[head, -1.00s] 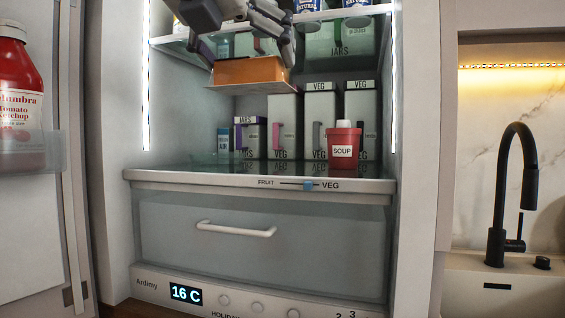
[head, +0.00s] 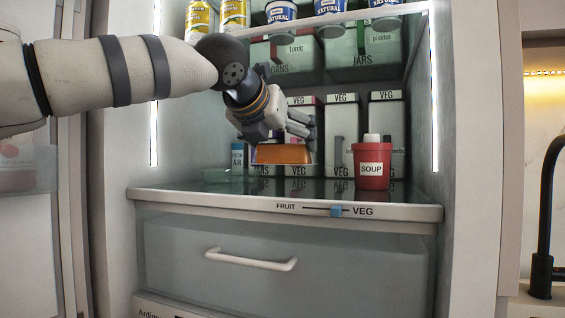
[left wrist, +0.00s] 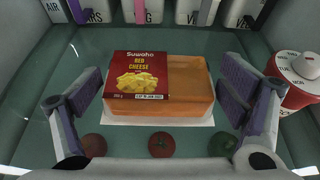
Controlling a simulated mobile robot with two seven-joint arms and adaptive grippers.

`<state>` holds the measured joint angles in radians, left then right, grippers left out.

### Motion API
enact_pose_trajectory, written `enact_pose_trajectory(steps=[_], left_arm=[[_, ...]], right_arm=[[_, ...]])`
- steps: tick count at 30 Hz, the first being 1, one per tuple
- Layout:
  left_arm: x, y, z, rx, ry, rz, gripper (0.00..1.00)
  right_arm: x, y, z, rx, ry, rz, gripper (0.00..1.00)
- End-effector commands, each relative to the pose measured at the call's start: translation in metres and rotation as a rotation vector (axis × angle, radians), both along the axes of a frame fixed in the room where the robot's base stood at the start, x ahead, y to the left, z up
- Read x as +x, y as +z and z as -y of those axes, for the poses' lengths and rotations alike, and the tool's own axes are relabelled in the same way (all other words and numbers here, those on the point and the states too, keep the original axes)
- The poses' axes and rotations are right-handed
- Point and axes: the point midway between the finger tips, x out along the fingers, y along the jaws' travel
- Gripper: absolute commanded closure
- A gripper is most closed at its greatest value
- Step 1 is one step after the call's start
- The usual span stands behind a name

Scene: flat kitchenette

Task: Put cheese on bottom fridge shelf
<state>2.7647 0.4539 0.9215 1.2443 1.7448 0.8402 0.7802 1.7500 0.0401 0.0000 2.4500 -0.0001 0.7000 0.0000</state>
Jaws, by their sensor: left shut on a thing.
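The cheese (head: 283,154) is an orange block on a thin pale base. In the left wrist view its red label (left wrist: 140,78) reads "Red Cheese". My left gripper (head: 287,132) reaches into the fridge from the left and is shut on the cheese, with a finger on each side of it. The bottom fridge shelf (head: 290,203) is glass with a white front edge, just above the drawer. The cheese is over this shelf, low and close to the glass; I cannot tell whether it touches. My right gripper is in no view.
A red soup tub (head: 371,170) stands right of the cheese. Several white veg cartons (head: 386,115) stand behind it, and a small blue-topped air container (head: 237,158) to the left. The upper shelf (head: 330,22) holds cans and tubs overhead. Shelf space in front is clear.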

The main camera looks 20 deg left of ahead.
Motion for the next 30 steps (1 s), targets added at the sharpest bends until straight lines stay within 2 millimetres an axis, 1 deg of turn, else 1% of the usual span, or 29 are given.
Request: enact_pose_trajectory(steps=[1, 3, 6, 15, 16, 17, 18, 26, 30], left_arm=[[0.01, -0.015, -0.001, 0.002, 0.0, -0.01, 0.65], [0.006, -0.025, -0.001, 0.004, -0.002, -0.004, 0.65], [0.006, -0.036, -0.001, 0.001, 0.0, 0.0, 0.65], [0.007, -0.041, -0.001, 0.0, 0.001, -0.004, 0.65], [0.007, -0.043, -0.001, 0.0, 0.001, -0.007, 0.08], [0.007, -0.042, -0.001, 0.0, 0.001, -0.006, 0.01], [0.007, -0.042, -0.001, 0.0, 0.002, -0.006, 0.0], [0.007, -0.042, -0.001, 0.0, 0.001, -0.006, 0.0], [0.005, -0.037, -0.001, 0.0, 0.001, -0.004, 0.0]], right_arm=[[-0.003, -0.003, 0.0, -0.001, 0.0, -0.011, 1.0], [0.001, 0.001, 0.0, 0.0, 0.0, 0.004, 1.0], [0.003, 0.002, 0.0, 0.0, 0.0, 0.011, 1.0], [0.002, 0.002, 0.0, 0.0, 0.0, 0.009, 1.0], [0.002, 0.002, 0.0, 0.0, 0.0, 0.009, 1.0], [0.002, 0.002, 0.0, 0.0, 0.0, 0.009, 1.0], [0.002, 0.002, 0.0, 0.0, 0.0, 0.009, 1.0], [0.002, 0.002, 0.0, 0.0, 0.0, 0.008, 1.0], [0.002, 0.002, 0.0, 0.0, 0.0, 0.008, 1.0]])
